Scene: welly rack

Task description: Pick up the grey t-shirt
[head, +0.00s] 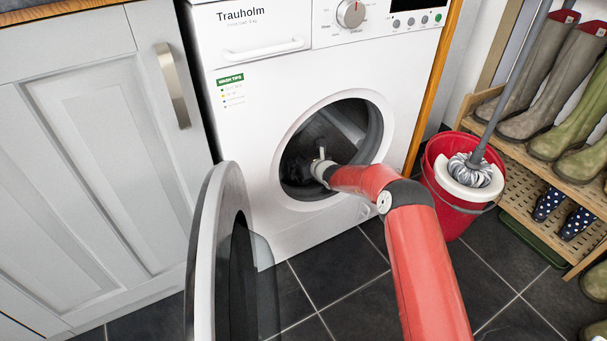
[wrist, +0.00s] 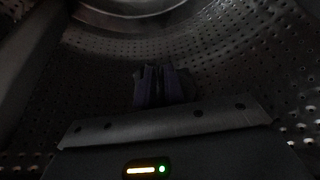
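The open drum (head: 345,125) of the white washing machine (head: 290,75) is dark inside. My gripper (head: 321,153) reaches in through the round door opening, with its fingers inside the drum. In the wrist view the fingers of my gripper (wrist: 160,84) show as two dark shapes close together, in front of the perforated drum wall (wrist: 225,45). It is too dark to tell whether they are apart, touching or holding cloth. I cannot make out a grey t-shirt in either view.
The machine's round door (head: 205,255) stands open at the lower left, near a pale cabinet (head: 95,150). A red bucket (head: 450,215) with a mop (head: 472,172) stands at the right. Beyond it is a wooden rack (head: 535,205) of wellies. Dark floor tiles (head: 335,285) are clear in front.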

